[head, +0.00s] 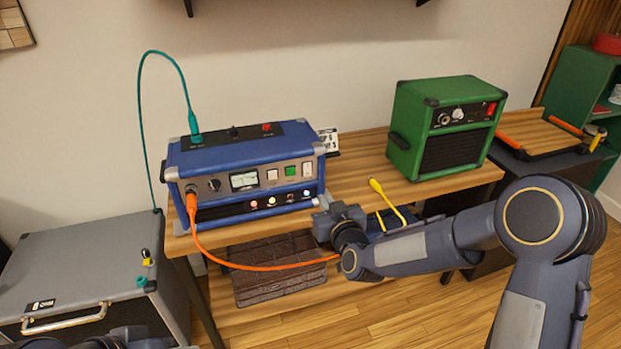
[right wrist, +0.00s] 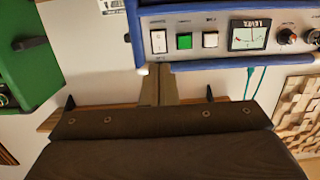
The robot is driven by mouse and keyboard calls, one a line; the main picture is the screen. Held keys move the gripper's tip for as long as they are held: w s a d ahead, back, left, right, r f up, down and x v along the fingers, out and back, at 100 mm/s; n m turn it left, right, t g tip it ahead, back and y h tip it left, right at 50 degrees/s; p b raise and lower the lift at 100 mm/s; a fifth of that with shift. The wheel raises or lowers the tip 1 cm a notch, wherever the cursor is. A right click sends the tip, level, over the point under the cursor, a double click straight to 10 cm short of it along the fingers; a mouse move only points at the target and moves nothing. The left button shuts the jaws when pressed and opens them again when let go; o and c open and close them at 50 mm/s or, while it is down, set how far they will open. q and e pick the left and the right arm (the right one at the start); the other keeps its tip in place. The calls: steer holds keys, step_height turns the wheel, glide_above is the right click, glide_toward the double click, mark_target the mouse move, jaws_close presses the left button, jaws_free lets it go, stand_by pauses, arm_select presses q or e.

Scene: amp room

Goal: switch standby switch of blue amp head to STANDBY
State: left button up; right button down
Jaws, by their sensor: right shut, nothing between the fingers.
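The blue amp head (head: 245,160) stands on the wooden table. Its front panel carries a meter, a white button, a green button and, at the right end, a tall white rocker switch (head: 307,169). This rocker also shows in the right wrist view (right wrist: 158,41); its label and the way it is set are too small to read. My right gripper (head: 322,203) is shut and empty, in front of the amp's lower right corner. In the right wrist view its fingertips (right wrist: 165,70) are just beside the rocker, apparently short of it. Dark parts of my left gripper (head: 135,338) show at the bottom left edge; its fingers are unclear.
An orange cable (head: 265,267) runs from the amp's front left and hangs before the table. A green amp (head: 445,125) stands to the right. A yellow cable plug (head: 376,186) sticks up near my right forearm. A grey case (head: 75,270) stands at left.

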mark_target(307, 173)
steer(key=p+x, duration=0.1)
steer(key=x, duration=1.1)
steer(key=shift+w+p, duration=0.1)
steer(key=shift+p, duration=0.3)
steer(key=shift+f, duration=0.1)
